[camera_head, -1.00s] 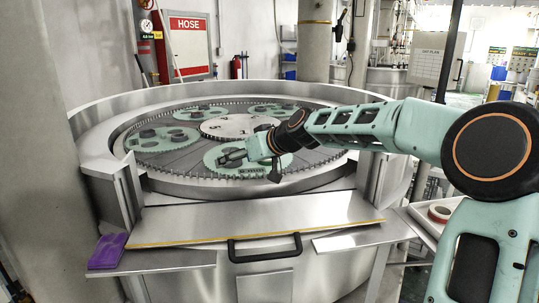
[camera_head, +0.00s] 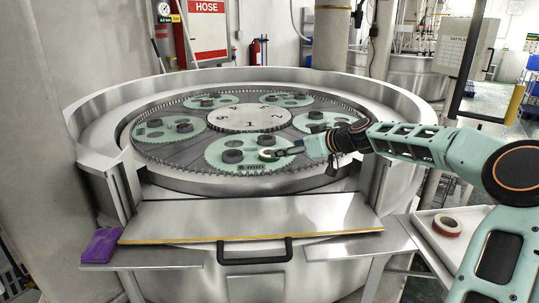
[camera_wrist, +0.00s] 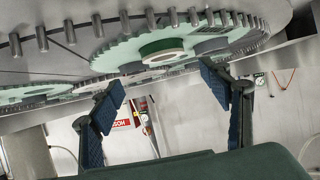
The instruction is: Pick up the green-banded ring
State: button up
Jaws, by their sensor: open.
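The green-banded ring (camera_wrist: 163,48), pale with a green band, sits on a toothed mint-green carrier (camera_wrist: 105,58) in the wrist view, which shows the scene upside down. In the head view it is small and partly covered by my gripper, so its outline is unclear. My gripper (camera_head: 274,154) is low over the front carrier (camera_head: 222,164) of the lapping machine. In the wrist view my gripper (camera_wrist: 162,82) is open and empty, with blue-padded fingers spread apart. The ring appears between the fingers' lines, beyond the tips, with no visible contact.
Dark round pieces (camera_head: 232,156) stand on the front carrier close to my gripper. The machine's raised steel rim (camera_head: 100,135) surrounds the plate. A red-banded ring (camera_head: 447,226) lies in a tray (camera_head: 425,219) at right. A purple cloth (camera_head: 101,246) lies at front left.

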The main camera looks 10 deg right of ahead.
aim_at(266, 152)
jog(key=shift+x, duration=1.2)
jog(key=p+x, duration=0.1)
jog(key=x, duration=0.1)
jog(key=p+x, duration=0.1)
jog(key=x, duration=0.1)
jog(key=shift+s+a, duration=0.3)
jog(key=shift+w+a+f, duration=0.2)
jog(key=shift+w+f, duration=0.2)
jog(key=shift+w, duration=0.1)
jog(key=c, duration=1.6)
jog(key=shift+r, duration=0.1)
